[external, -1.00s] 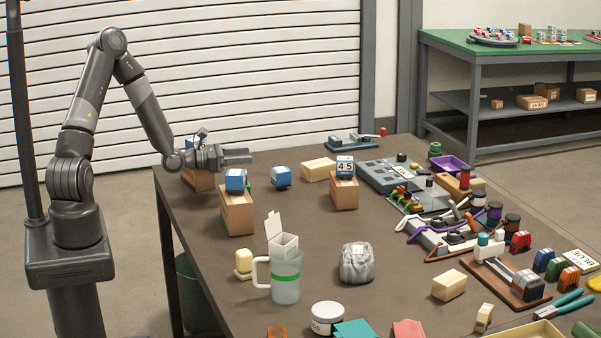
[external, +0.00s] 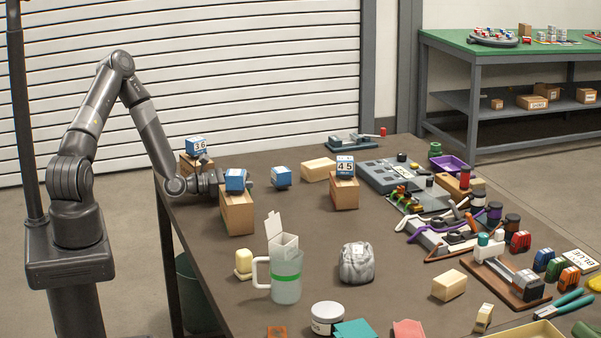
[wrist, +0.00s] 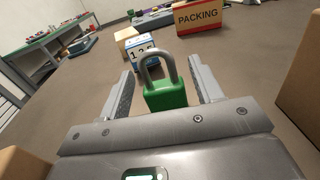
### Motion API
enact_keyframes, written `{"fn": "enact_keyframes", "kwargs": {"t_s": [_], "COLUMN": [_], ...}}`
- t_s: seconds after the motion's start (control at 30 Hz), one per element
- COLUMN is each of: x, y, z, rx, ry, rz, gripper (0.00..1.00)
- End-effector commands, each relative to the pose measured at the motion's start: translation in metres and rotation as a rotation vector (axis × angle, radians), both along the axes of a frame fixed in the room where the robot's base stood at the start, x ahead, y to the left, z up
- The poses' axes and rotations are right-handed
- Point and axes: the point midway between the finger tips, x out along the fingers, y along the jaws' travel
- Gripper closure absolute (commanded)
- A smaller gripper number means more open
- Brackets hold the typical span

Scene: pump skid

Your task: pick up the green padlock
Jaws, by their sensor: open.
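The green padlock (wrist: 165,95) stands upright in the wrist view, its grey shackle on top. My gripper (wrist: 163,80) is open, with one finger on each side of the padlock. The body sits between the fingers, near the palm, and gaps seem to show on both sides. In the external view the padlock is hidden behind the cardboard box with a blue block on it, and most of my gripper's fingers are hidden there too.
A cardboard box (external: 237,213) carries a blue block (external: 235,180) in front of my gripper. Another box with a numbered block (external: 196,147) stands behind it. A blue-white block (wrist: 144,52) and a PACKING box (wrist: 201,17) lie beyond the padlock. Open tabletop lies between.

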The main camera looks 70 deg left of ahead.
Motion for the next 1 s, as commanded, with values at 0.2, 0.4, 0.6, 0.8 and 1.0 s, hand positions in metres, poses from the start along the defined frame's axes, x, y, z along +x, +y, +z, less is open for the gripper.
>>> {"fn": "enact_keyframes", "kwargs": {"t_s": [0.2,0.4,0.6,0.8,1.0], "x": [0.026,0.03,0.03,0.03,0.029], "y": [-0.003,-0.004,-0.004,-0.004,-0.004], "z": [-0.002,-0.001,-0.001,-0.001,-0.001], "rx": [0.0,0.001,0.001,0.001,0.001], "ry": [-0.002,-0.001,-0.001,-0.001,-0.001], "rz": [0.001,0.0,0.0,0.0,0.0], "gripper": [0.41,0.41,0.49,0.65,0.81]}}
